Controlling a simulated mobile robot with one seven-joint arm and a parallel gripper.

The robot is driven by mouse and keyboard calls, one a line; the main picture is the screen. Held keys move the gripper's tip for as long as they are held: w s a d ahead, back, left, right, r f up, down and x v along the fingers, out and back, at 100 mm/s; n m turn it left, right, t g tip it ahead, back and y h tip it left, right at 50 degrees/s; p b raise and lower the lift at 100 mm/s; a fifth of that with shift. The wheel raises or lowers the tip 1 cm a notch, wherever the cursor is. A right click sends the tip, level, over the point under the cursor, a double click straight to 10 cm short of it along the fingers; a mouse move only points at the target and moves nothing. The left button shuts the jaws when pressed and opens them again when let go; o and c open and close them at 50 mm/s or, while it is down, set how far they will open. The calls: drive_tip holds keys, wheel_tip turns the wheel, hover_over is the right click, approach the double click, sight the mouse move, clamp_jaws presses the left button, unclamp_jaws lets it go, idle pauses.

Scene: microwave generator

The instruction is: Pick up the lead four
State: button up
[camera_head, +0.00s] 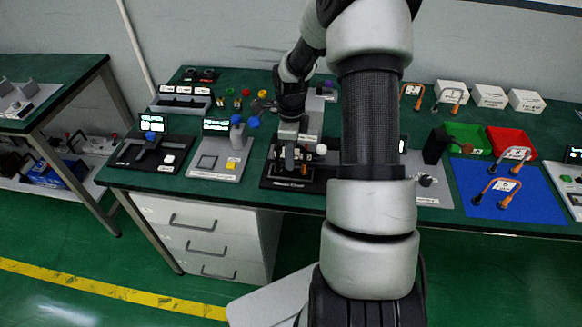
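Several U-shaped leads with small white tags are on the right half of the bench; I cannot read the tags to tell which is lead four. An orange lead (502,186) and a grey-and-orange lead (516,153) lie on the blue mat (545,207). Two more orange leads, a left one (412,90) and a right one (452,96), are at the back by white boxes. My gripper (290,165) points down over a black-based device (278,183) at the bench's middle, left of and apart from the leads. Its fingers are too small to judge.
A green bin (466,137) and a red bin (511,140) stand behind the mat. White boxes (490,96) line the back. Devices with screens (215,127) fill the left half. My arm hides part of the bench's middle.

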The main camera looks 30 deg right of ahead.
drive_tip(key=shift+c, duration=0.3)
clamp_jaws()
drive_tip(key=shift+r, duration=0.15)
